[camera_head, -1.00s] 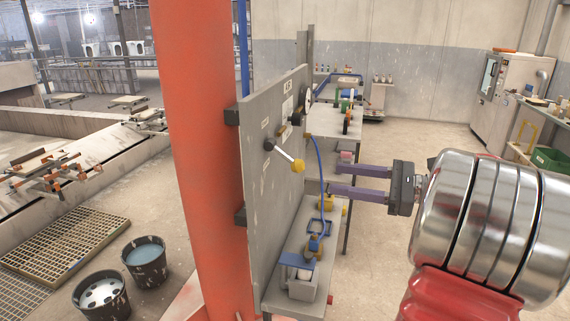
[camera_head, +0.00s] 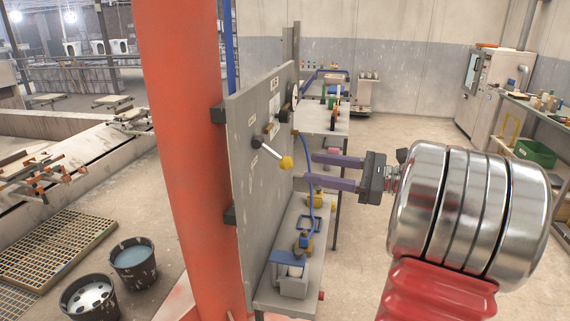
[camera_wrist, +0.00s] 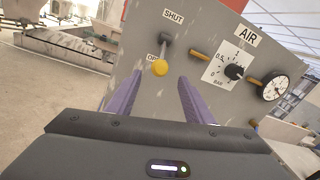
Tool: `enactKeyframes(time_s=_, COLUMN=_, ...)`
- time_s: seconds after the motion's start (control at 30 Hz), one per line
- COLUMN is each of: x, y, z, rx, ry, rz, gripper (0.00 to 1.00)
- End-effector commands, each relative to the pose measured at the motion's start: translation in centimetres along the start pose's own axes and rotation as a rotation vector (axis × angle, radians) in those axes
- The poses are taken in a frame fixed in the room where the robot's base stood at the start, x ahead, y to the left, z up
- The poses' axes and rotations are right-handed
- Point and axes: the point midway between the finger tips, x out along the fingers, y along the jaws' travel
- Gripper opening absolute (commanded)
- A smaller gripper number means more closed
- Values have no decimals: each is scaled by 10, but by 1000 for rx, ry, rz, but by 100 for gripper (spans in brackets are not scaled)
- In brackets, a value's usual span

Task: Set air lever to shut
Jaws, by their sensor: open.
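The air lever (camera_head: 270,151) is a bright rod on a dark pivot, ending in a yellow knob (camera_head: 286,162), on the face of a grey upright panel (camera_head: 266,105). In the wrist view the lever (camera_wrist: 164,52) hangs down from its pivot, and its knob (camera_wrist: 160,68) partly covers the OPEN label. The SHUT label (camera_wrist: 173,17) is above the pivot. My gripper (camera_head: 306,171) is open and empty, just right of the knob in the head view. In the wrist view the knob appears between my fingertips (camera_wrist: 160,79); I see no contact.
In the wrist view a regulator dial (camera_wrist: 234,72) and a round gauge (camera_wrist: 273,88) sit right of the lever. A red column (camera_head: 182,150) stands left of the panel. A shelf with a blue-topped fixture (camera_head: 290,258) lies below. The floor at right is open.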

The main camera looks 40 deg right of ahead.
Motion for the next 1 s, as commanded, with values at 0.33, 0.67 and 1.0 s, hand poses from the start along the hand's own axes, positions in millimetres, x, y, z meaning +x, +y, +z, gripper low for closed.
enactKeyframes(time_s=0.33, x=55, y=1, z=0, rx=0, ry=-1, rz=4, gripper=47)
enactKeyframes(time_s=0.67, x=88, y=1, z=0, rx=0, ry=0, rz=2, gripper=47)
enactKeyframes(time_s=1.0, x=90, y=1, z=0, rx=0, ry=-1, rz=2, gripper=46)
